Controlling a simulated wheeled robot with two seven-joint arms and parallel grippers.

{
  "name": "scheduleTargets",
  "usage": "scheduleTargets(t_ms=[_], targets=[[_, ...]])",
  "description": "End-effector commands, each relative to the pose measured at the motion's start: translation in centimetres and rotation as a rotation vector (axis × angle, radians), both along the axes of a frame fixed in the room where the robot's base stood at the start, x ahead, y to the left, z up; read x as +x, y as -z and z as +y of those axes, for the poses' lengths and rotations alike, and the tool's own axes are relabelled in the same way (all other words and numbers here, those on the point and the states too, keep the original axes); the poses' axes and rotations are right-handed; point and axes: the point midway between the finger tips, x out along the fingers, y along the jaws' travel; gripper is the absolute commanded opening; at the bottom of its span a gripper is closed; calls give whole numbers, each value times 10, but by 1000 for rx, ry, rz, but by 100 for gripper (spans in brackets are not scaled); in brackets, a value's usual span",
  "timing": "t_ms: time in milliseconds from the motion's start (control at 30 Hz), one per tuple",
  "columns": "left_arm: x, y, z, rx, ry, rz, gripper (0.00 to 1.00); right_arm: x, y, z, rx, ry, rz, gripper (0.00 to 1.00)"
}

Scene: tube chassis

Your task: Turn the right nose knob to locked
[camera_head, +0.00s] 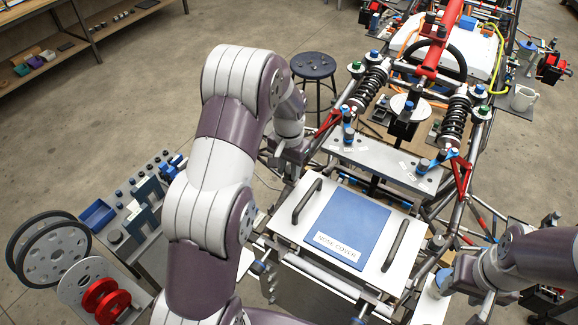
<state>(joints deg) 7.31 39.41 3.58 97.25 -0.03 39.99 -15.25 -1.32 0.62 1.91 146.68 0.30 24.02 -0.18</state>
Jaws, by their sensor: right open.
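The white nose cover (289,238) lies flat in the middle, with a blue panel, a "NOSE COVER" label and two dark handles. A small knob-like part (260,267) shows at its left front edge. A small blue part (443,277) at the right front side may be the right nose knob; my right gripper largely covers it. My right gripper (442,285) is at that part, its fingers open; whether they touch it I cannot tell. My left gripper (280,160) hangs left of the grey cross plate, apart from the cover; its fingers are too small to read.
The tube chassis with a grey cross plate (375,162), black shocks (453,120) and a red bar (441,40) extends behind the cover. A parts bench (150,262) and wheels (48,250) stand at left. A dark stool (313,66) is behind my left arm. Open floor lies further left.

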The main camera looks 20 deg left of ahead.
Motion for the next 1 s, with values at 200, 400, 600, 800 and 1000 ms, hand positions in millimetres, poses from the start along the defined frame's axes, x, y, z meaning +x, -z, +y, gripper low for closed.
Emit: scheduleTargets(t_ms=[200, 400, 600, 800, 1000], targets=[[2, 1, 0, 0, 7, -6, 2, 0, 1, 0, 0, 0, 0, 47], [2, 0, 0, 0, 69, -7, 2, 0, 2, 0, 0, 0, 0, 47], [3, 1, 1, 0, 208, -7, 2, 0, 3, 0, 0, 0, 0, 47], [3, 1, 1, 1, 394, -8, 2, 0, 5, 0, 0, 0, 0, 47], [4, 0, 1, 1, 585, -9, 2, 0, 7, 0, 0, 0, 0, 47]])
